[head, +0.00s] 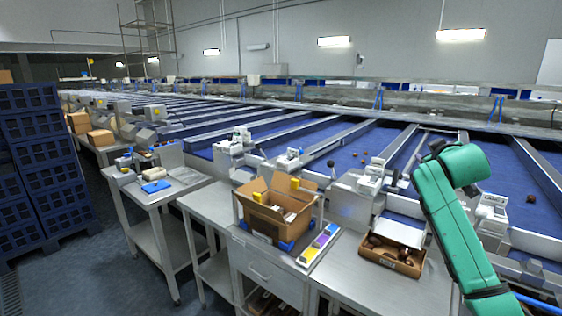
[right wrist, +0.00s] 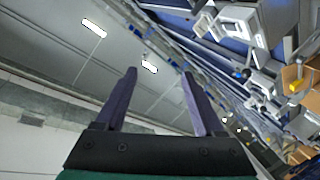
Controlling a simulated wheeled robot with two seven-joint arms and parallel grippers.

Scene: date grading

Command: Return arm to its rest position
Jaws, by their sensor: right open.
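My right arm (head: 450,205) is green and rises from the lower right of the head view, bending at the top above the belts. Its fingers cannot be made out clearly there. In the right wrist view my right gripper (right wrist: 159,73) is open, with its two dark purple fingers spread wide. Nothing is between them; they point toward the ceiling and upper wall. My left gripper is not in view.
A shallow brown box of dates (head: 408,266) sits on the steel table left of my right arm. An open cardboard box (head: 262,216) and a strip of coloured blocks (head: 319,244) stand further left. Blue sorting belts (head: 375,140) run behind. Blue crates (head: 45,150) are stacked at left.

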